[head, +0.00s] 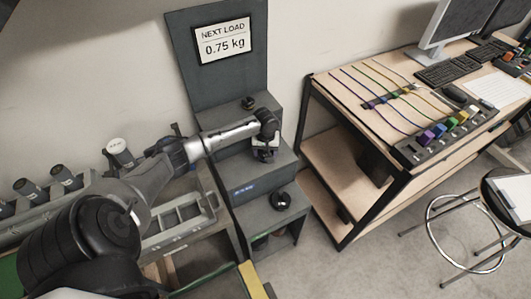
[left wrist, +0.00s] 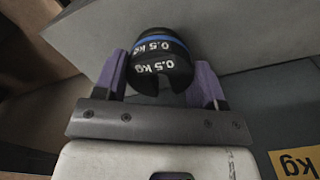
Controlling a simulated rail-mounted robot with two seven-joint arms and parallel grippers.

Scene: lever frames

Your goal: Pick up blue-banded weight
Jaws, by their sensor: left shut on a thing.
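The blue-banded weight (left wrist: 158,48) is a black round piece marked 0.5 kg with a blue stripe, seen in the left wrist view. My left gripper (left wrist: 160,80) is shut on it, with one purple finger on each side. In the head view my left gripper (head: 264,152) is at the middle step of the grey stepped stand (head: 262,179), and the weight is mostly hidden there by the gripper. I cannot tell whether the weight still touches the step. My right gripper is not in view.
A dark round weight (head: 281,200) sits on the lower step and a small dark one (head: 248,103) on the top step. A sign (head: 224,41) reads 0.75 kg. A wooden bench (head: 345,170) stands right of the stand. Several cylinders (head: 65,177) stand at the left.

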